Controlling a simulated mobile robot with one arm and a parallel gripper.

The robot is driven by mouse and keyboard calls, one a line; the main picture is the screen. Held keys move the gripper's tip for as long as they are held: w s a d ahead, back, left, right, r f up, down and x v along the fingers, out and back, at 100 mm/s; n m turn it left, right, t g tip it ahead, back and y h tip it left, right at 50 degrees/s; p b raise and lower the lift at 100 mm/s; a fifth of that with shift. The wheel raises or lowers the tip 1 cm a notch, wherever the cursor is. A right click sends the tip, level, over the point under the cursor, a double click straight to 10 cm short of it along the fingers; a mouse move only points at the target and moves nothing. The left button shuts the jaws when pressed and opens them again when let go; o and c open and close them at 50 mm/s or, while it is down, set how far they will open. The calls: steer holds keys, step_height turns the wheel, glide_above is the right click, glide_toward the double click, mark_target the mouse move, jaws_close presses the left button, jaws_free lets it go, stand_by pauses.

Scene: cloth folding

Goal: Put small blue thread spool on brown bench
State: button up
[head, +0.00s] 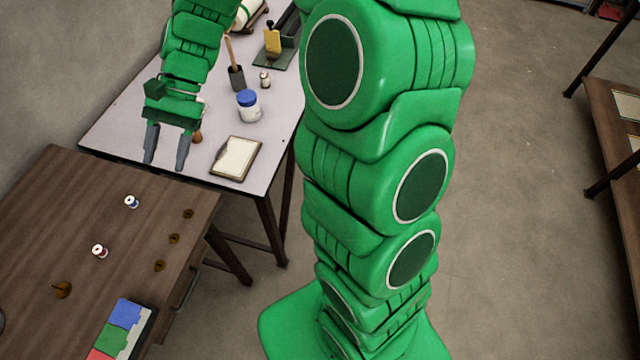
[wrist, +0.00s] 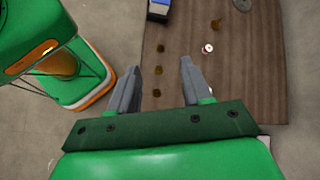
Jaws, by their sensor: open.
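The small blue thread spool (head: 131,201), white with blue, sits on the brown bench (head: 60,215) in the head view. In the wrist view the bench (wrist: 255,75) shows beyond the fingers, but I cannot make out the blue spool; the right finger may hide it. My gripper (head: 166,163) is open and empty, pointing down. In the head view it appears over the near left part of the white table, apart from the spool. Its open fingers also show in the wrist view (wrist: 159,66).
A red thread spool (head: 100,251) and several small amber pieces (head: 174,239) lie on the bench, with coloured blocks (head: 125,312) at its near edge. The white table (head: 125,125) holds a blue-lidded jar (head: 248,106) and a clipboard (head: 236,158).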

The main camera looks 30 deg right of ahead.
steer(key=s+d+r+n+t+h, duration=0.2)
steer(key=s+d+h, duration=0.1)
steer(key=s+d, duration=0.7)
steer(key=s+d+r+n+t+h, duration=0.2)
steer(key=s+d+n+h, duration=0.1)
steer(key=s+d, duration=0.7)
steer(key=s+h, duration=0.1)
steer(key=s, duration=0.1)
steer(key=shift+s+d+r, duration=0.2)
steer(key=shift+s+r, duration=0.05)
steer(key=shift+s, duration=0.15)
